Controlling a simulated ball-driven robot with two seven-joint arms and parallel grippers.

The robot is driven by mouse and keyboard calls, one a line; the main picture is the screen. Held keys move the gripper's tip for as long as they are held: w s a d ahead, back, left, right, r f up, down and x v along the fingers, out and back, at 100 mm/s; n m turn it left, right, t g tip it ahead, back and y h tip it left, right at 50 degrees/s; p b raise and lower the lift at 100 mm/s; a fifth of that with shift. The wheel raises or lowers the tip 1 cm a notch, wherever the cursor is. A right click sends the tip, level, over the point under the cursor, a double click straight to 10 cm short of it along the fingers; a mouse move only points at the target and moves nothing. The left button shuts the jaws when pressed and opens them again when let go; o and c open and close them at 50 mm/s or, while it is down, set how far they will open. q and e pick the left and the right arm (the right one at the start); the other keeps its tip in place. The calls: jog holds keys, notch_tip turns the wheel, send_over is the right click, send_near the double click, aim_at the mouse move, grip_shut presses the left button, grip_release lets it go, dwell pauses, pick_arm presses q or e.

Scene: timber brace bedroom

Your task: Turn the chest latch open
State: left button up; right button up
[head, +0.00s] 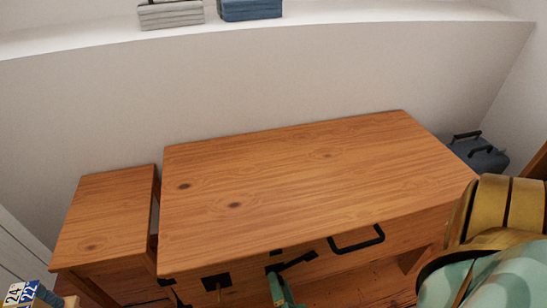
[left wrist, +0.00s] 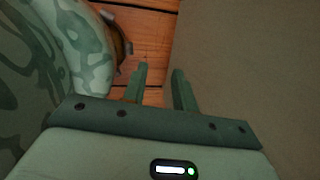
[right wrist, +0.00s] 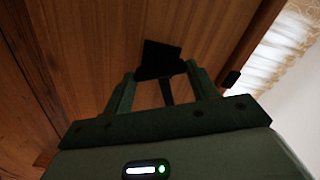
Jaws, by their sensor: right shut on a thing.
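The wooden chest (head: 320,180) has a broad flat top, with black metal fittings on its front. The black latch (head: 297,262) is on the front below the top's edge; its bar looks slanted in the head view. In the right wrist view the latch plate (right wrist: 160,56) lies just beyond the fingertips, and its bar runs between them. My right gripper (head: 278,284) is shut on the latch bar; the fingers partly hide it. My left gripper (left wrist: 158,80) is open and empty in the left wrist view, over wooden boards and beside a plain brownish surface. It is not clearly visible in the head view.
A black handle (head: 356,240) sticks out to the right of the latch, and another black plate (head: 216,282) is to its left. A small wooden table (head: 105,220) stands left of the chest. A blue case (head: 482,155) is at the back right. Folded cloths (head: 170,14) lie on a ledge.

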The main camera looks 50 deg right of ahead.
pick_arm(q)
jog(key=shift+w+r, duration=0.55)
jog(key=shift+w, duration=0.15)
pick_arm(e)
jog(key=m, duration=0.5)
jog(key=shift+s+f, duration=0.15)
jog(key=shift+f, duration=0.05)
pick_arm(q)
jog(key=shift+w+r, duration=0.1)
jog(key=shift+r, duration=0.05)
jog(key=shift+a, duration=0.1)
pick_arm(e)
jog(key=o, duration=1.4)
pick_arm(q)
jog(key=shift+s, duration=0.2)
pick_arm(e)
jog(key=shift+r, duration=0.1)
jog(key=shift+a, duration=0.1)
